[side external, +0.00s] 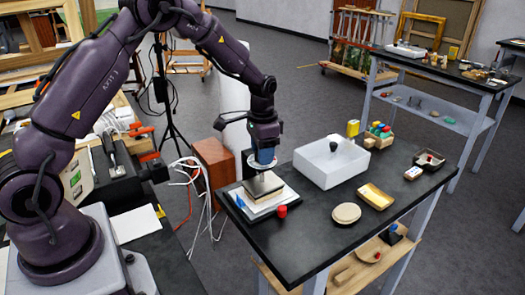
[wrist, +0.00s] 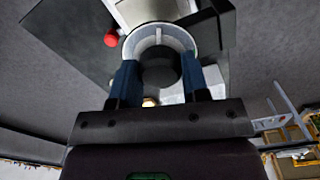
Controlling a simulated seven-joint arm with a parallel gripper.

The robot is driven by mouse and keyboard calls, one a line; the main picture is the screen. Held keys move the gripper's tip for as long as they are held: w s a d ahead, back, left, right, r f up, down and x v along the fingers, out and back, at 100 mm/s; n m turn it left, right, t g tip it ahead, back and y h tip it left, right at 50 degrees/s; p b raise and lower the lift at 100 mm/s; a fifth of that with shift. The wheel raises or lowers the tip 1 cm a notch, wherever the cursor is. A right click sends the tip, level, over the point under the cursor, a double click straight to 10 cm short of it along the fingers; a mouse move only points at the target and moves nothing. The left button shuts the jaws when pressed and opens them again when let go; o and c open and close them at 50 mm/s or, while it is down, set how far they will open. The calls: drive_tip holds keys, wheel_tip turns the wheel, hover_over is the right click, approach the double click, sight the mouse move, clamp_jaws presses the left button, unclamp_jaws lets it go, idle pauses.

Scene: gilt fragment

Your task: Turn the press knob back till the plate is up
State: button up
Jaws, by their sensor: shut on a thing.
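The press stands at the near left corner of the black-topped table. My gripper (side external: 263,160) points down right above the plate. In the wrist view its two blue fingers (wrist: 159,84) close on a dark round knob (wrist: 160,66), one on each side. A pale ring (wrist: 158,33) curves around the knob's far side. In the side view the gripper hides the knob, and any gap under the plate is too small to judge.
A red piece (side external: 282,211) stands close in front of the press. A white bin (side external: 331,162) is to its right, and a brown wooden box (side external: 213,163) behind it. A round disc (side external: 347,213) and yellow tray (side external: 375,196) lie further right. The table's front middle is clear.

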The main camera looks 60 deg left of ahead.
drive_tip(key=n, duration=0.5)
drive_tip(key=shift+r+n, duration=0.1)
drive_tip(key=shift+n, duration=0.2)
drive_tip(key=n, duration=0.5)
drive_tip(key=shift+n, duration=0.3)
drive_tip(key=n, duration=1.1)
drive_tip(key=shift+n, duration=0.3)
drive_tip(key=o, duration=0.9)
drive_tip(key=shift+o, duration=0.2)
wheel_tip(320, 180, up, 13)
